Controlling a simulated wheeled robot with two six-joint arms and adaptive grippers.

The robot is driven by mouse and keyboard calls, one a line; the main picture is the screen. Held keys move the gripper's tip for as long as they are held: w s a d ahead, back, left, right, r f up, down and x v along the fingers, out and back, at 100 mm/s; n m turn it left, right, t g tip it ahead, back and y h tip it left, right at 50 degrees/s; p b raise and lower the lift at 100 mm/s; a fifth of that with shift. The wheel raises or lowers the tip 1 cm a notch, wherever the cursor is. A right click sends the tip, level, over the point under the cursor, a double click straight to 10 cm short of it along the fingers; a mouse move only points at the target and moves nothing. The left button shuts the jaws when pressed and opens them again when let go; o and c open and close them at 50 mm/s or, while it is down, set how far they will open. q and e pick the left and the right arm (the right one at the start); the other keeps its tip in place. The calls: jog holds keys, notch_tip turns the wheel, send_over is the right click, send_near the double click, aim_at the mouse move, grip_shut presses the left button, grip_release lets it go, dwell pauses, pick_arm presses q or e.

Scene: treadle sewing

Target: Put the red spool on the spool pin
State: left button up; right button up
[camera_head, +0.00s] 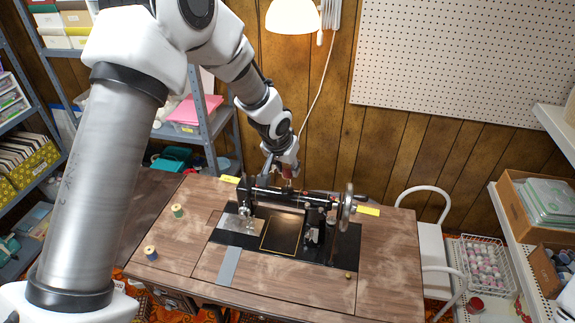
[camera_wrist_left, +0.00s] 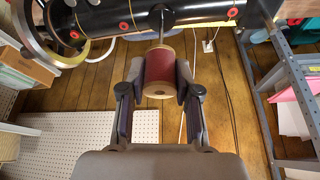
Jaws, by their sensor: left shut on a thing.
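The red spool (camera_wrist_left: 157,60) has pale wooden ends and sits between the fingers of my left gripper (camera_wrist_left: 160,82), which is shut on it. In the head view the red spool (camera_head: 288,171) is above the far side of the black sewing machine (camera_head: 290,197), below my left gripper (camera_head: 283,166). The thin metal spool pin (camera_wrist_left: 162,27) stands out from the machine's black arm and lines up with the spool's end. I cannot tell how far the pin is inside the spool. My right gripper is out of view.
The machine's handwheel (camera_head: 347,208) is to the right. A lamp (camera_head: 292,17) hangs behind. Shelves (camera_head: 215,125) stand at the left.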

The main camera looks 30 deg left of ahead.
aim_at(286, 178)
pick_arm(q)
jog(key=shift+a, duration=0.1)
jog(key=shift+s, duration=0.1)
dwell(0.6)
jog(key=shift+f+b, duration=0.2)
jog(key=shift+b, duration=0.25)
jog(key=shift+f+b, duration=2.1)
jog(key=shift+f, duration=0.15)
jog(key=o, duration=0.9)
jog(key=shift+r, duration=0.15)
